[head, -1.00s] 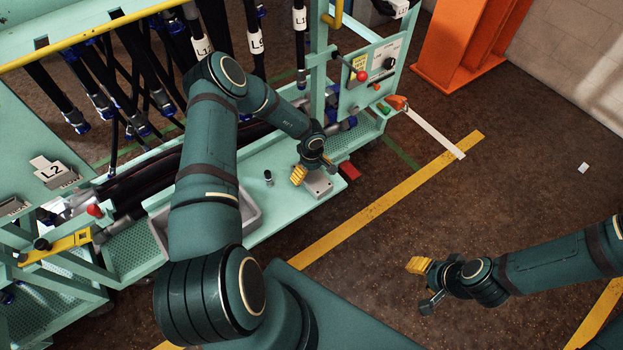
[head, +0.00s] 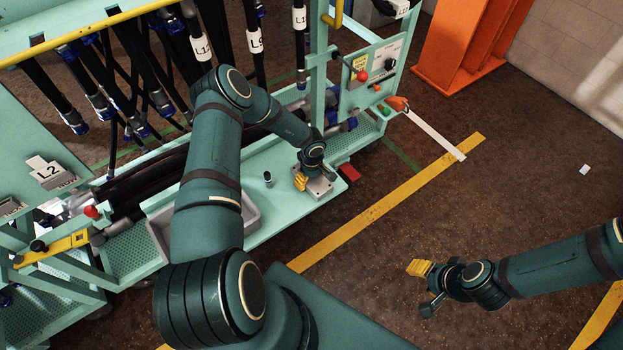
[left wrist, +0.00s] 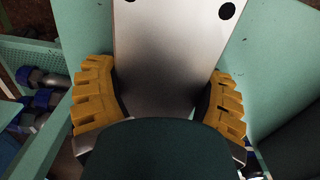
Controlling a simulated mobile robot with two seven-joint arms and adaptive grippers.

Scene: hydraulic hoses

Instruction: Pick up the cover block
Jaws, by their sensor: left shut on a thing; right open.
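The cover block (head: 319,187) is a grey metal block with dark holes on the light green bench shelf, near its right end. In the left wrist view the block (left wrist: 165,50) fills the middle, between the yellow finger pads. My left gripper (head: 301,182) is over the block and shut on its sides; in the left wrist view the gripper (left wrist: 160,100) has a pad against each side. Part of the block is hidden behind the gripper and wrist. My right gripper (head: 420,283) is open and empty above the floor at the right.
A grey tray (head: 250,215) lies left of the block, partly behind my left arm. A small dark cylinder (head: 268,179) stands between them. A red block (head: 349,172) is just past the shelf's right end. Hoses (head: 75,85) hang behind; a control panel (head: 372,70) stands at the back right.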

